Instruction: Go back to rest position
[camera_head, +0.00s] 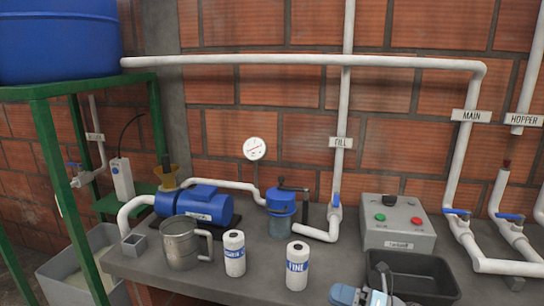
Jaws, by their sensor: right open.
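My right gripper (370,293) shows at the bottom edge, right of the middle, in the head view. It is open, and no object shows between its fingers. It appears in front of the left side of a black tray (440,275), and I cannot tell its height above the counter. Most of my right arm is cut off by the frame. My left gripper is not in view.
A grey counter (330,262) holds a white "FINE" bottle (297,268), another white bottle (234,255), a metal jug (181,245), a blue pump (205,206), a blue-topped filter (282,215) and a button box (398,226). White pipes with blue valves stand right.

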